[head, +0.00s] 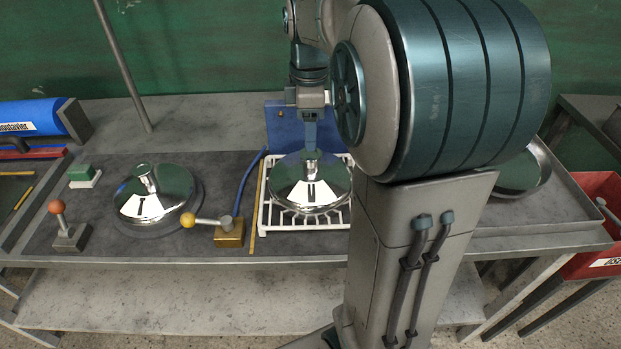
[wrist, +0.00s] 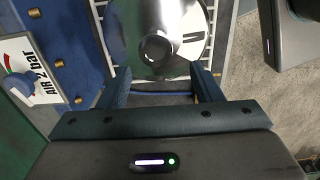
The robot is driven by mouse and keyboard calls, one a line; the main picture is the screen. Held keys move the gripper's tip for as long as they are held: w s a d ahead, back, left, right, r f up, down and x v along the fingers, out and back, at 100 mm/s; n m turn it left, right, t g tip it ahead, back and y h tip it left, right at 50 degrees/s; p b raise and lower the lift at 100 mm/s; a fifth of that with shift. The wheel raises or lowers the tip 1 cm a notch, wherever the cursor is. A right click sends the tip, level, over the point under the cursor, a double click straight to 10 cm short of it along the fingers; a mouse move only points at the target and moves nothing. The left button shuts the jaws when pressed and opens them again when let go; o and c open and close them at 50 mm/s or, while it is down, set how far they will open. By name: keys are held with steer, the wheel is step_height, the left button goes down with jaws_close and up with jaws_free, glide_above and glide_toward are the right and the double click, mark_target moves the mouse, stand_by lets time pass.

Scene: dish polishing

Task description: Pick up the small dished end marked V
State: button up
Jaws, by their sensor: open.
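A shiny dished end (head: 290,190) with a central knob lies on a white wire rack (head: 262,222). In the wrist view the same dished end (wrist: 135,20) carries two short dark strokes right of its knob; I cannot tell whether they form a V. My gripper (head: 310,146) is above its knob in the head view. In the wrist view my gripper (wrist: 160,72) is open, with its fingertips at the near edge of the dish and nothing held between them. A second dished end (head: 165,192) with a knob sits on a round base at left; its mark is unclear.
A brass block with a yellow-ball lever (head: 229,235) stands between the two dishes. A red-ball lever (head: 57,212) and a green button (head: 80,173) are at left. A blue panel with a gauge (wrist: 22,75) stands behind the rack. My arm hides much of the right side.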

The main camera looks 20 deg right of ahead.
mark_target(311, 155)
steer(key=f, duration=0.8)
steer(key=shift+w+d, duration=0.2)
steer(key=shift+w, duration=0.05)
jaws_close()
steer(key=shift+w+r, duration=0.1)
